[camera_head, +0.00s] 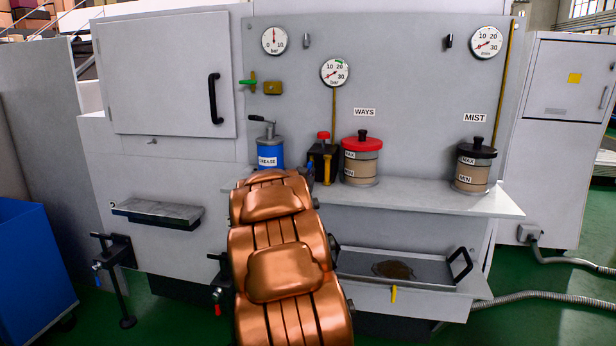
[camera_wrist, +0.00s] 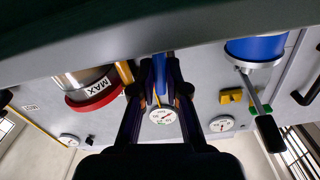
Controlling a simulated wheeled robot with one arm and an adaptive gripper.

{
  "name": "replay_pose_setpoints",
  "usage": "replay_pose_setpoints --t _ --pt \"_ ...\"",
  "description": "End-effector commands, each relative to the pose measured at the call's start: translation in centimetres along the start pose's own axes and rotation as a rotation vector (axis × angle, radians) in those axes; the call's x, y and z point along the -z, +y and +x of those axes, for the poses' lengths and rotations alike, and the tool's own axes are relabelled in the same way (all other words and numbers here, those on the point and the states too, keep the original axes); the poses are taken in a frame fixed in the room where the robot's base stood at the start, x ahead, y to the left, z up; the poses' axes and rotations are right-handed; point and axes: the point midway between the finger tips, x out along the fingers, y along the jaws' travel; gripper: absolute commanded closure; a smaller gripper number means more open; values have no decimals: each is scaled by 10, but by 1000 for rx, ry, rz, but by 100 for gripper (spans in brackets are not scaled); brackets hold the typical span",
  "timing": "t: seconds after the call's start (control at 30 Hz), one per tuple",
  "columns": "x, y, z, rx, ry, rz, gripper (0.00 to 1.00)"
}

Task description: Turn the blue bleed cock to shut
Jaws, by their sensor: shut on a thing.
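The blue bleed cock (camera_wrist: 159,72) shows in the wrist view as a narrow blue lever between my fingers. My gripper (camera_wrist: 158,88) is shut on it, one dark finger on each side. In the head view my copper-coloured arm covers my gripper and most of the cock. Only a small blue bit (camera_head: 309,166) shows beside the black pump unit with the red cap (camera_head: 323,158). A brass pipe (camera_head: 333,110) runs from this unit up to a round gauge (camera_head: 335,72). I cannot tell the cock's exact angle.
On the shelf (camera_head: 430,197) stand a blue grease pot (camera_head: 270,152) with a lever, the red-lidded WAYS jar (camera_head: 361,160) and the black-lidded MIST jar (camera_head: 473,165). A green-handled valve (camera_head: 248,83) is on the panel. A drip tray (camera_head: 400,270) sits below the shelf.

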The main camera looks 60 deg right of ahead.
Motion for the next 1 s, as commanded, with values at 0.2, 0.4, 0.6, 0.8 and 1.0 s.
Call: replay_pose_setpoints --t 0.2,0.4,0.6,0.8,1.0 --pt "-3 0 0 2 0 144 100" --pt "-2 0 0 1 -2 221 100" --pt "-1 0 0 1 -2 226 100" --pt "-2 -1 0 2 -2 254 100" --pt "-4 -1 0 2 -4 384 100"
